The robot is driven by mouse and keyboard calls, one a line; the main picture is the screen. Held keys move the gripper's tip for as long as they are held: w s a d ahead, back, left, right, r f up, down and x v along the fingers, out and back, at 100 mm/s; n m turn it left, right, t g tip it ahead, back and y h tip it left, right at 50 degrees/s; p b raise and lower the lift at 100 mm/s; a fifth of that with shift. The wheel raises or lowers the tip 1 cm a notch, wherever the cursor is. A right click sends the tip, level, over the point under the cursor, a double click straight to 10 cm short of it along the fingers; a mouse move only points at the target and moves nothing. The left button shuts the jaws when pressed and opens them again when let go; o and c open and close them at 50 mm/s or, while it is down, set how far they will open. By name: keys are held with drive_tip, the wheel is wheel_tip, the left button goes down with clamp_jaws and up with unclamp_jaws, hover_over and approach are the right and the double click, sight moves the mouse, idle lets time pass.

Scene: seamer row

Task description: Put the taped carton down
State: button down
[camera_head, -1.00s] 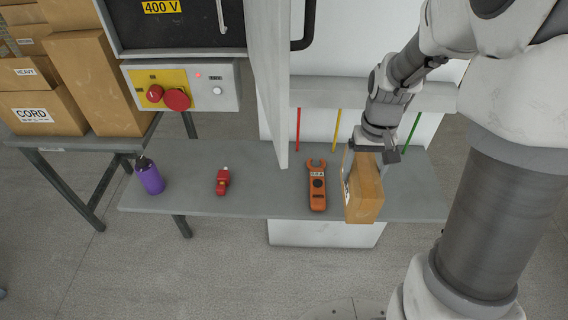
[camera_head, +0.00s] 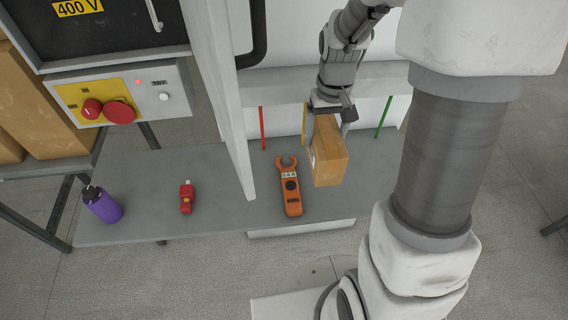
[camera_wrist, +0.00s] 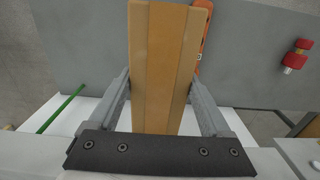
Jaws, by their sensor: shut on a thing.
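I cannot tell whether the carton's underside touches the bench.
An orange clamp meter (camera_head: 290,190) lies just left of the carton. A red device (camera_head: 187,198) and a purple bottle (camera_head: 103,205) are farther left. A white upright panel (camera_head: 222,110) divides the bench. Red, yellow and green rods (camera_head: 384,118) stand behind.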

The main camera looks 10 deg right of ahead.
wheel_tip(320, 180, down, 10)
drive_tip(key=shift+r, duration=0.1)
idle(0.4)
drive_tip(key=shift+b, duration=0.3)
drive_tip(key=shift+f, duration=0.2)
unclamp_jaws()
drive_tip(key=shift+r, duration=0.15)
